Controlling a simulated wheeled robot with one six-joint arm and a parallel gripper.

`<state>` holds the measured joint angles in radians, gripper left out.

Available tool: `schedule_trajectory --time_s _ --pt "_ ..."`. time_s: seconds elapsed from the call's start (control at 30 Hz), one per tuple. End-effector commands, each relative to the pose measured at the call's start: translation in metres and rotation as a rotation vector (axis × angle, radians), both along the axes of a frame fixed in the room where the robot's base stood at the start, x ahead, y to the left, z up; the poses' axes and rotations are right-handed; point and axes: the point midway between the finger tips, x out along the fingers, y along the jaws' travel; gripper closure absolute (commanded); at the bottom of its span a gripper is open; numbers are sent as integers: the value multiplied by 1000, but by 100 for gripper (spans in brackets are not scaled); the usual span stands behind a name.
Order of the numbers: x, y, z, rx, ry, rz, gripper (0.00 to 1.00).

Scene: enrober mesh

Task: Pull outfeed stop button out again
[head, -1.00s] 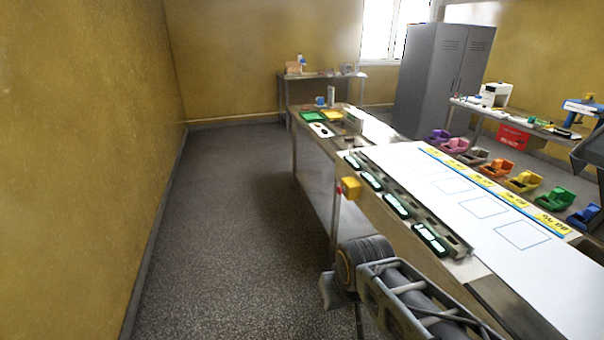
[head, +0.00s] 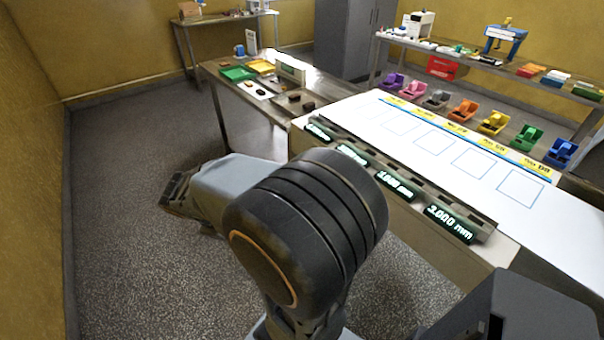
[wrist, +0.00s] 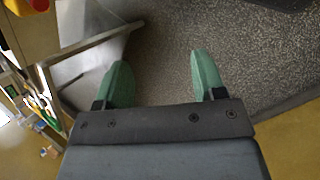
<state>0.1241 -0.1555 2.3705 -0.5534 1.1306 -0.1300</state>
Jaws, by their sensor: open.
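My gripper (wrist: 163,80) shows in the wrist view with its two green fingers wide apart and nothing between them. Grey speckled floor lies beyond the fingertips. A yellow box with a red part (wrist: 27,6), which looks like the stop button's housing, is cut off at the top left corner of the wrist view. It is clear of the fingers, off to their left. In the head view my arm covers the place on the bench side where a yellow box showed before. I cannot tell whether the button is pressed in or out.
The white-topped bench (head: 390,141) stands right of my arm, with several lit thickness displays (head: 396,186) along its near edge. Coloured bins (head: 463,110) line its far side. A table with trays (head: 238,73) adjoins it. Open floor (head: 130,150) lies to the left.

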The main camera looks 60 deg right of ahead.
Motion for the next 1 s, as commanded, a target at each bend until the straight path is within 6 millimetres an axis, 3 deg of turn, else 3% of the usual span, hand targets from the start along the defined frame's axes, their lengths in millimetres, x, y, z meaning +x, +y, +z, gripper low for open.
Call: schedule_trajectory --time_s 0.03,0.2,0.4,0.7,1.0 --pt "1 -25 -13 -80 135 42 36" --pt "12 -96 -33 -325 539 215 36" --pt "32 -153 -55 -520 886 387 36" --pt "47 -188 -76 -641 1091 511 36" --pt "32 -235 -76 -647 1104 515 36"
